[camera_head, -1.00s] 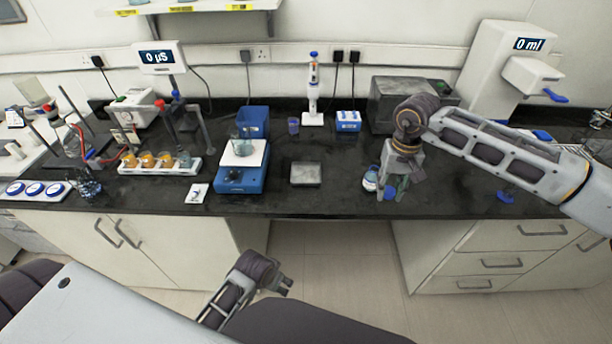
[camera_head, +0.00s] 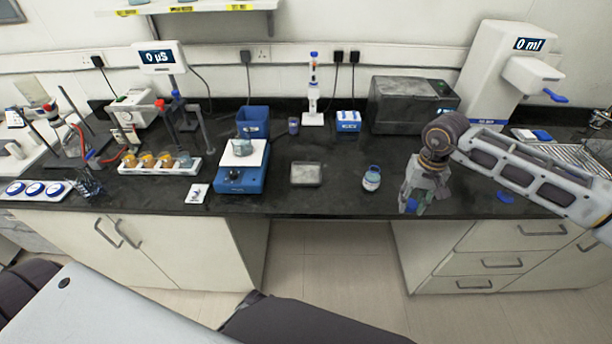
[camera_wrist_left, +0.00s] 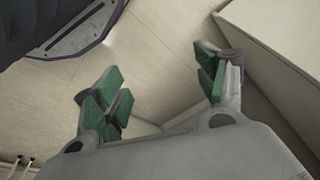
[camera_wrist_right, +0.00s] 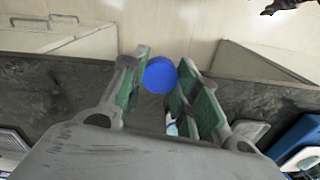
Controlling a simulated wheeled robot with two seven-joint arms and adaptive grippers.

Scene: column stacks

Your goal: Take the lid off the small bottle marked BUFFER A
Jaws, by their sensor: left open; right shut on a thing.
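A small bottle (camera_head: 371,179) with a pale body and blue on it stands upright on the black bench; its label is too small to read. My right gripper (camera_head: 410,203) is just right of it and apart from it, shut on a blue lid (camera_wrist_right: 159,75). In the right wrist view the round blue lid sits between the fingertips, and a bit of white and blue, apparently the bottle, shows behind the right finger. My left gripper (camera_wrist_left: 162,92) is open and empty over the floor, and shows only in its wrist view.
A flat blue piece (camera_head: 505,197) lies on the bench right of my right gripper. A grey plate (camera_head: 306,174) and a blue stirrer (camera_head: 240,180) with a beaker stand left of the bottle. A grey box (camera_head: 410,103) is behind. Bench around the bottle is clear.

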